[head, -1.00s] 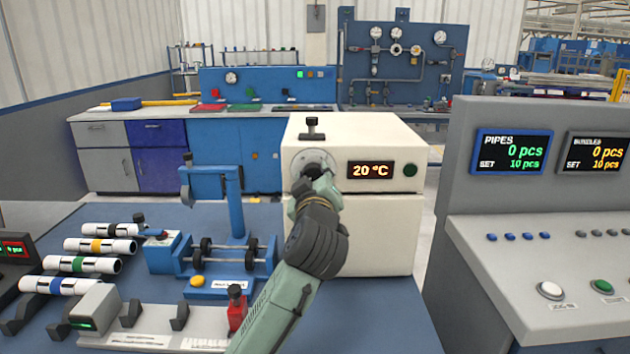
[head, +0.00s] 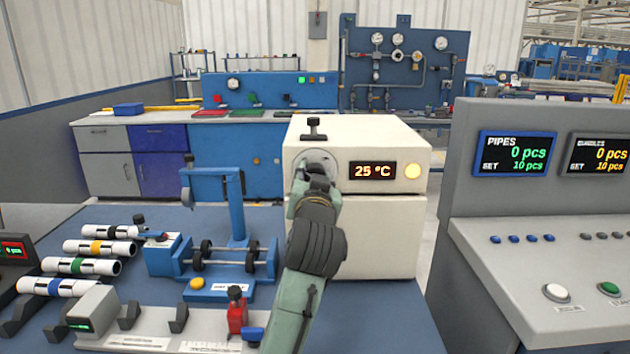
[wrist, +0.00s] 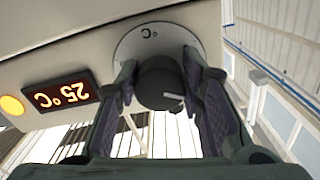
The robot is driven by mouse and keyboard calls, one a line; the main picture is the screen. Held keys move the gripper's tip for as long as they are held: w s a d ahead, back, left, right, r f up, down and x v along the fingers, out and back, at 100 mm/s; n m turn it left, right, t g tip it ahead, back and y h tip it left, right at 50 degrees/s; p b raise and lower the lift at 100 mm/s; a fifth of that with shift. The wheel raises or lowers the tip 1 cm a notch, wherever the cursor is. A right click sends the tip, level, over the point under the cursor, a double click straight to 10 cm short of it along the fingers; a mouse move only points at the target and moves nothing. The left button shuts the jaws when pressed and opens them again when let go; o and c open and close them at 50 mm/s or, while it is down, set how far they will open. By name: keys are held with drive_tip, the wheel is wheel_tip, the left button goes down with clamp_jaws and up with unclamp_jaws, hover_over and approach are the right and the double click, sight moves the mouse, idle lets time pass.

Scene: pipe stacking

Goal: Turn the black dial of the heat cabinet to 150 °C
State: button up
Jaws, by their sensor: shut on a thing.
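The heat cabinet (head: 362,240) is a cream box at the back of the blue table in the head view. Its display (head: 373,171) reads 25 °C, and the round lamp (head: 413,171) beside it glows yellow. The black dial (wrist: 160,84) sits on a pale round scale plate (wrist: 150,42) in the wrist view, with a white mark on its face. My gripper (wrist: 159,92) is shut on the dial, one finger on each side. In the head view my arm hides most of the dial. Most scale markings are hidden or unreadable.
A black-handled part (head: 314,129) stands on top of the cabinet. Left of my arm are a blue roller fixture (head: 222,257) and several banded pipes (head: 95,248). A grey console (head: 540,255) with PIPES and BUNDLES screens stands at the right.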

drive_tip(key=m, duration=0.5)
drive_tip(key=shift+a+m+b, duration=0.15)
drive_tip(key=shift+m+b, duration=0.15)
drive_tip(key=m, duration=0.4)
drive_tip(key=shift+r+m+b, duration=0.1)
drive_tip(key=shift+m+b, duration=0.2)
drive_tip(key=shift+b, duration=0.1)
drive_tip(key=m+b, duration=0.1)
drive_tip(key=m, duration=0.3)
drive_tip(key=shift+r+m, duration=0.1)
drive_tip(key=shift+m, duration=0.2)
drive_tip(key=m+b, duration=0.1)
drive_tip(key=m, duration=0.3)
drive_tip(key=shift+r+m, duration=0.1)
drive_tip(key=shift+m, duration=0.2)
drive_tip(key=m+b, duration=0.1)
drive_tip(key=m, duration=0.7)
drive_tip(key=shift+r+b, duration=0.15)
drive_tip(key=shift+b, duration=0.15)
drive_tip(key=m, duration=0.5)
drive_tip(key=shift+d, duration=0.2)
drive_tip(key=shift+d+m, duration=0.1)
drive_tip(key=shift+m, duration=1.7)
drive_tip(key=shift+p, duration=0.3)
